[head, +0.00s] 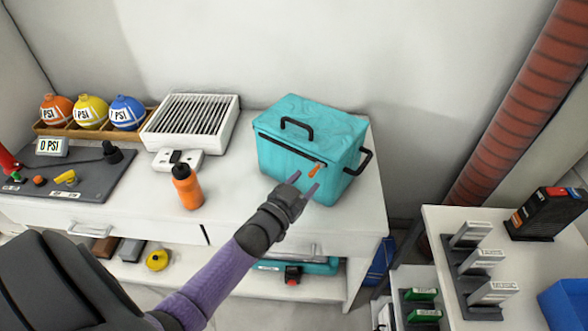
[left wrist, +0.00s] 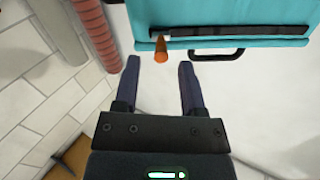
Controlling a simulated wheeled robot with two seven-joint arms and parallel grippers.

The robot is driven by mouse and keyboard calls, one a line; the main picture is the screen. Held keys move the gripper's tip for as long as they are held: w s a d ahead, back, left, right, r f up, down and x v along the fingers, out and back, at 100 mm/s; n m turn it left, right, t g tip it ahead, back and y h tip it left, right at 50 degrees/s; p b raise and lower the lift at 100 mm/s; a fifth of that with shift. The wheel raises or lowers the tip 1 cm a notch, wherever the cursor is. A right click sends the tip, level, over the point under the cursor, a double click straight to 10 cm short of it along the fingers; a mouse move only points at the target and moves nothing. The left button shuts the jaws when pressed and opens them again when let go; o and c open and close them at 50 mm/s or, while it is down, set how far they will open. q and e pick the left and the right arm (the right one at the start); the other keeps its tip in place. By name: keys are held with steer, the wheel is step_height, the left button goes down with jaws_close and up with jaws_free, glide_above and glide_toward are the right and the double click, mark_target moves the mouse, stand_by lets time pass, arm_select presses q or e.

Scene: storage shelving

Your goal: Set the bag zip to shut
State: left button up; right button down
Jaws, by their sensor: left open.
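A teal bag (head: 306,150) with black handles stands on the white counter. A dark zip track (head: 290,148) runs across its front, and an orange zip pull (head: 317,170) hangs near the track's right end. My left gripper (head: 304,188) is open just in front of and below the pull, with nothing between its fingers. In the left wrist view, the bag (left wrist: 215,14) is upside down at the top. The orange pull (left wrist: 160,50) lies beyond and between the open fingertips (left wrist: 158,64), apart from them. My right gripper is in neither view.
An orange bottle (head: 187,188) stands on the counter (head: 240,200) left of the bag. A white vented box (head: 191,122) and a white socket block (head: 177,160) sit behind it. A side table (head: 450,225) at right holds racks, and a red ribbed pipe (head: 520,100) rises behind.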

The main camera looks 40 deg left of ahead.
arm_select(q)
steer(key=s+p, duration=0.1)
steer(key=s, duration=0.5)
steer(key=s+d+f+g, duration=0.2)
steer(key=s+f+g, duration=0.4)
steer(key=f, duration=0.5)
steer(key=s+d+f+g, duration=0.2)
steer(key=s+f+g, duration=0.1)
steer(key=s+f, duration=0.65)
steer(key=s+d+f+g, duration=0.2)
steer(key=s+f+g, duration=0.2)
steer(key=s, duration=0.5)
steer(key=s+d+f+g, duration=0.2)
steer(key=s+f+g, duration=0.2)
steer(key=s, duration=0.6)
steer(key=shift+s+f+m+g, duration=0.25)
steer(key=shift+f+m+g, duration=0.05)
steer(key=shift+f, duration=0.3)
steer(key=shift+w, duration=0.1)
